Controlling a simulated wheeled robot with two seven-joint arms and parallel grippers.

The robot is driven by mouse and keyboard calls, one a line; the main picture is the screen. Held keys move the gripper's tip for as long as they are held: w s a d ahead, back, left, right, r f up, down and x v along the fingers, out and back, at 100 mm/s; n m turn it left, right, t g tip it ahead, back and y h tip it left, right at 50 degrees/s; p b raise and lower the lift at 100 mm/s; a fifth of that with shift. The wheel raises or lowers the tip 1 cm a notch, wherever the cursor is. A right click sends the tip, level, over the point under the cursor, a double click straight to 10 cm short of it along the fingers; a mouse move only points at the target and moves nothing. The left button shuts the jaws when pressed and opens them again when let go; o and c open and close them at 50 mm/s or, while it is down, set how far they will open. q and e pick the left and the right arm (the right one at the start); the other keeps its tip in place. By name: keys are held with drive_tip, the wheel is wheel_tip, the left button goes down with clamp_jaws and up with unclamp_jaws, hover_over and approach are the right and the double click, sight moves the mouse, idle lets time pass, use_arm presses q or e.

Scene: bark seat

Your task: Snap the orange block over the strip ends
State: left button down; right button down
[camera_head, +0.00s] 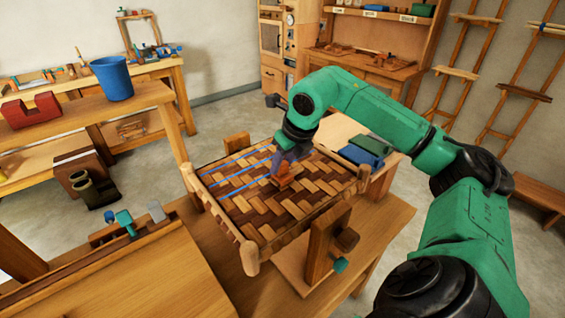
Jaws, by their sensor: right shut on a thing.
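The woven bark seat (262,222) lies in a wooden frame on the bench in the middle of the view. Light and dark strips cross in a herringbone weave, and blue strips (228,180) run across its far left part. My right gripper (283,170) reaches down from above over the seat's far middle part. My left gripper is out of view.
A wooden clamp post (326,240) stands at the seat's near right edge, and a wood block (237,142) at its far edge. A blue bucket (112,78) and red block (31,110) stand on the left bench.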

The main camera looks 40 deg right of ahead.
sight(283, 163)
drive_tip(key=shift+s+f, duration=0.1)
drive_tip(key=shift+f, duration=0.15)
idle(0.5)
unclamp_jaws()
wheel_tip(283, 163, up, 7)
drive_tip(key=p, duration=0.6)
drive_tip(key=shift+r+p, duration=0.15)
drive_tip(key=shift+p, duration=0.15)
